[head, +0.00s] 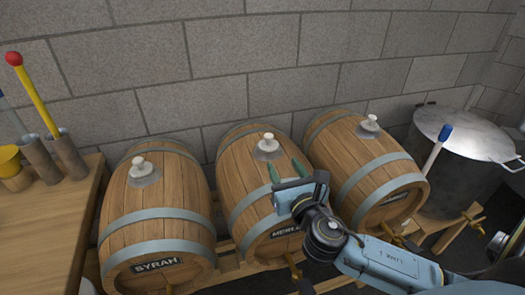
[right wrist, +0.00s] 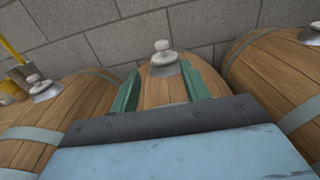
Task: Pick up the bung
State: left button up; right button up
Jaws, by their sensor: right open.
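Three wooden barrels lie side by side, each with a pale bung in a grey metal collar on top. One bung (head: 140,164) is on the left barrel labelled SYRAH, one bung (head: 268,143) on the middle barrel, and one bung (head: 370,122) on the right barrel. My right gripper (head: 286,171) is open and empty over the middle barrel, just in front of its bung. In the right wrist view the middle bung (right wrist: 162,50) shows upright between and beyond the green fingers (right wrist: 158,82), apart from them. My left gripper is not in view.
The left barrel (head: 155,220), middle barrel (head: 245,185) and right barrel (head: 345,160) rest on a wooden rack. A wooden bench (head: 45,225) with tube holders stands at left. A lidded metal pot (head: 455,165) stands at right. A block wall (head: 230,65) closes the back.

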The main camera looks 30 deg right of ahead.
aim_at(271, 140)
jog(key=shift+w+f, duration=0.3)
jog(key=shift+f, duration=0.05)
jog(key=b+x, duration=0.2)
jog(key=x, duration=0.4)
jog(key=shift+w+d, duration=0.3)
jog(key=shift+w, duration=0.25)
jog(key=shift+w+d+r, duration=0.1)
jog(key=shift+w+r, duration=0.05)
jog(key=shift+w, duration=0.3)
jog(key=b+x, duration=0.2)
jog(key=x, duration=0.1)
jog(key=shift+w+d+r, duration=0.1)
jog(key=shift+w+d, duration=0.05)
jog(key=shift+d, duration=0.15)
jog(key=shift+w+r+b, duration=0.1)
jog(key=shift+w+b, duration=0.2)
jog(key=shift+w, duration=0.45)
jog(key=c, duration=0.5)
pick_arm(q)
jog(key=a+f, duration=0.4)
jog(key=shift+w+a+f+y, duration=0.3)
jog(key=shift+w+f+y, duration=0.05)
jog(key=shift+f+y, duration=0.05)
pick_arm(e)
jog(key=c, duration=0.5)
